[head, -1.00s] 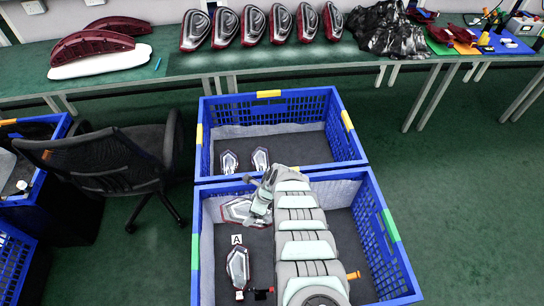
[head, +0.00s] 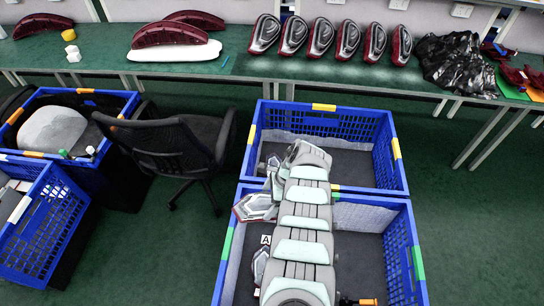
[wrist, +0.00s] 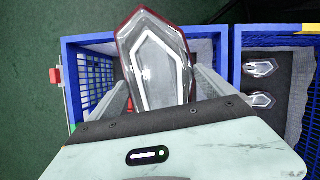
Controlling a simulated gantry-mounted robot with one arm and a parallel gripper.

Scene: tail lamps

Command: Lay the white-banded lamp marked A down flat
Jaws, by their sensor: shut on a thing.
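My gripper (head: 273,188) is shut on a clear lamp (head: 254,207) with a red rim. In the wrist view the lamp (wrist: 152,60), with a white angular band, sits between the fingers (wrist: 160,88), raised above the near crate. In the head view it overlaps the near crate's left wall. A white card marked A (head: 265,239) shows below it, beside a second lamp (head: 260,266) in the near crate (head: 228,250), partly hidden by my arm. I cannot tell which lamp the card belongs to.
The far blue crate (head: 325,121) adjoins the near one; two lamps (wrist: 261,68) (wrist: 261,101) lie in it. My arm covers much of the near crate. A black chair (head: 180,150) and other crates (head: 45,235) stand left. Red lamps (head: 320,38) line the back table.

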